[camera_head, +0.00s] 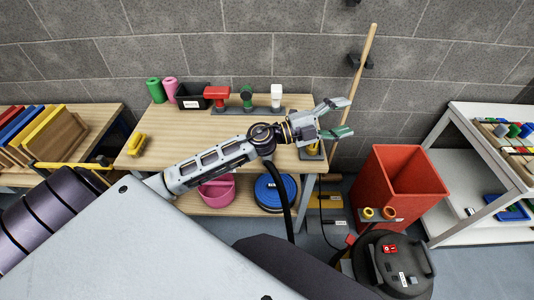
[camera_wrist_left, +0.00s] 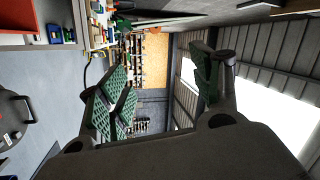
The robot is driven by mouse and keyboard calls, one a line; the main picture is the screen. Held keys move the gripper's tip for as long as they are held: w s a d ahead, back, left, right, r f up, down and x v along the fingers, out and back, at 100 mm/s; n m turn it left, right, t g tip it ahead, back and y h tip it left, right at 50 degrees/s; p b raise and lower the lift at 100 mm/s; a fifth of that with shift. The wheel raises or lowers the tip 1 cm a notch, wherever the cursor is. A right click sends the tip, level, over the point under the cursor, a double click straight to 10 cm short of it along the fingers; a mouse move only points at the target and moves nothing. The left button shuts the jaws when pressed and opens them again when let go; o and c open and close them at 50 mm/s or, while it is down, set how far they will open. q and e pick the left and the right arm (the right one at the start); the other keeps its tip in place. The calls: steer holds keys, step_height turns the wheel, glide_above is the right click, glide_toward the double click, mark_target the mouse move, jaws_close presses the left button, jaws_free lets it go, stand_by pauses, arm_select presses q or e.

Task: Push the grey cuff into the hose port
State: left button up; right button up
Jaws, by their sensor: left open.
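A black round vacuum (camera_head: 362,262) with a red switch stands on the floor at the lower right. It also shows at the left edge of the wrist view (camera_wrist_left: 10,125). I cannot make out its hose port. A black hose-like line (camera_head: 287,208) hangs below my left arm in front of the bench. I cannot pick out the grey cuff in either view. My left gripper (camera_head: 348,117) is open and empty, above the bench's right end. Its green-padded fingers (camera_wrist_left: 160,90) are spread apart in the wrist view. My right gripper is not in view.
A wooden bench (camera_head: 190,130) carries a black box (camera_head: 194,96) and red, green and white items. A red bin (camera_head: 385,185) stands right of it. A wooden pole (camera_head: 355,75) leans at the wall. A white shelf (camera_head: 465,165) stands at right.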

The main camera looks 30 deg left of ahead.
arm_select(q)
steer(key=s+a+f+m+g+y, duration=0.25)
steer(key=a+f+m+g, duration=0.25)
steer(key=f+m+g, duration=0.4)
steer(key=a+f+n+g+y, duration=0.1)
steer(key=a+y, duration=0.3)
steer(key=a, duration=0.6)
steer(key=a+f+n+g+y, duration=0.1)
steer(key=a+f+y, duration=0.3)
steer(key=a, duration=0.7)
steer(key=shift+a+g+y, duration=0.2)
steer(key=shift+g+y, duration=0.5)
steer(key=shift+y, duration=0.05)
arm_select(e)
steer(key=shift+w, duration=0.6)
arm_select(q)
steer(key=shift+s+f, duration=0.1)
steer(key=shift+f, duration=0.05)
steer(key=x, duration=0.7)
steer(key=shift+p, duration=0.3)
steer(key=shift+d+f, duration=0.15)
steer(key=shift+f, duration=0.55)
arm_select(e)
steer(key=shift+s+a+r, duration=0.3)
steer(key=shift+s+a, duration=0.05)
